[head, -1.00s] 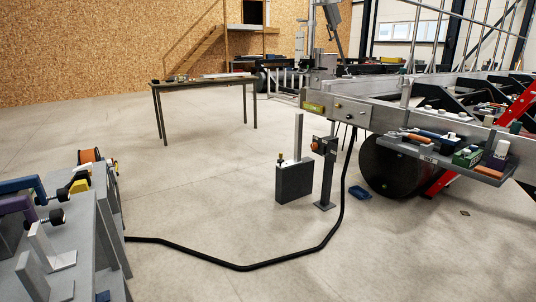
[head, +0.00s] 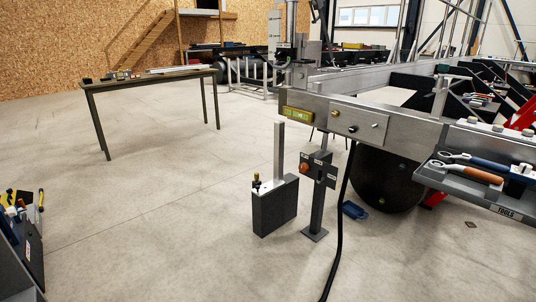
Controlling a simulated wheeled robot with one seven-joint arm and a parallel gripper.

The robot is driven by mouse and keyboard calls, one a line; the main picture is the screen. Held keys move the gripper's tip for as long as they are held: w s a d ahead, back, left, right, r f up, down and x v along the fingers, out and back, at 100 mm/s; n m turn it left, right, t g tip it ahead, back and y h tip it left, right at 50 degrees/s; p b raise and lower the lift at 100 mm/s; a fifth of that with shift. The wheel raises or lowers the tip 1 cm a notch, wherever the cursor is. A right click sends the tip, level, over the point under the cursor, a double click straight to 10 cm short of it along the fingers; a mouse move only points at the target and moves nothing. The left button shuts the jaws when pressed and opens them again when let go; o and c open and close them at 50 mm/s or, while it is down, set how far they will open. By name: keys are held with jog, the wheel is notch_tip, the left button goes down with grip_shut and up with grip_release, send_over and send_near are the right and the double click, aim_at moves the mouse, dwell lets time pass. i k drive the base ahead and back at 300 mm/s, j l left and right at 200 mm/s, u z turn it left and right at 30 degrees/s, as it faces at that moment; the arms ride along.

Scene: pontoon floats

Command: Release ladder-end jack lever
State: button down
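No part is clearly marked as the ladder-end jack lever. A dark grey box (head: 274,210) stands on the floor, with a tall grey bar (head: 279,150) upright beside or on it. A small black and brass fitting (head: 256,184) sits on its top left; I cannot tell whether it is a lever. Just right of the box, a grey post (head: 316,210) carries a control box with a red-orange button (head: 304,168). My gripper is not in view.
A tool shelf (head: 484,194) with wrenches juts out at right. A black hose (head: 340,225) runs down to the floor. A blue object (head: 354,210) lies near a dark roller (head: 388,185). A table (head: 150,82) stands at back left. The floor between is open.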

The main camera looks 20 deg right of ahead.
aim_at(319, 179)
jog(key=i, duration=2.95)
jog(key=u, duration=0.15)
